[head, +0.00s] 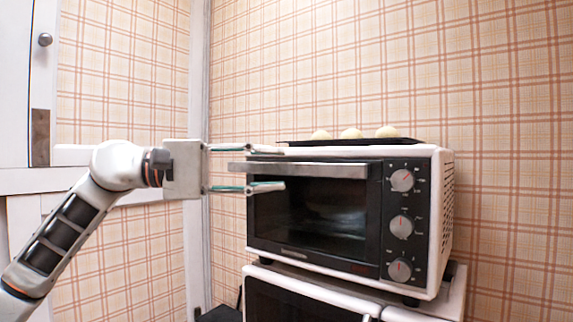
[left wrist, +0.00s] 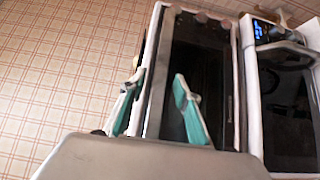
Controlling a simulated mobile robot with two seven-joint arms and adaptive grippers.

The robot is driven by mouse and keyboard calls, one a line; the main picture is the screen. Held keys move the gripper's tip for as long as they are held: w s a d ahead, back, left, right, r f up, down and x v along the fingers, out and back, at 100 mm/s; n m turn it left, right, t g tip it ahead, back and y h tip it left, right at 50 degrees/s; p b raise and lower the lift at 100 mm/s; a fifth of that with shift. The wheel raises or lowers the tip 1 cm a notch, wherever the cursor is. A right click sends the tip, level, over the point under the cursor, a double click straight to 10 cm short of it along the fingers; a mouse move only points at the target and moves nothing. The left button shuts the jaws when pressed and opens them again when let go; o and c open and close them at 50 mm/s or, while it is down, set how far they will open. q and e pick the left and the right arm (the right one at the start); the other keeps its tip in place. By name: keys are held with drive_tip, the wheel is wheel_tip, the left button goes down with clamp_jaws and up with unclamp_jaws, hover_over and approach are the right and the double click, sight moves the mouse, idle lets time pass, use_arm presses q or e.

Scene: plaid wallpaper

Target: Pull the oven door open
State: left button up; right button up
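The oven (head: 436,215) is a white toaster oven with a dark glass door (head: 318,215), which looks shut. A silver bar handle (head: 325,171) runs along the top of the door. My left gripper (head: 282,168) is open, with one finger above and one below the left part of the handle in the head view. I cannot tell whether the fingers touch the handle. In the left wrist view, my left gripper's teal-padded fingers (left wrist: 160,80) are apart, over the top edge of the oven door (left wrist: 198,75). My right gripper is not in view.
A dark tray (head: 300,142) with three pale buns (head: 350,133) lies on the oven. Three knobs (head: 401,227) are on its right panel. A second appliance (head: 300,303) stands beneath; its blue display (left wrist: 262,28) shows in the left wrist view. Plaid wall stands behind.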

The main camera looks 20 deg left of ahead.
sight(281, 170)
use_arm(q)
drive_tip(key=shift+p+x, duration=0.3)
drive_tip(key=shift+x, duration=1.35)
clamp_jaws()
drive_tip(key=shift+f, duration=0.1)
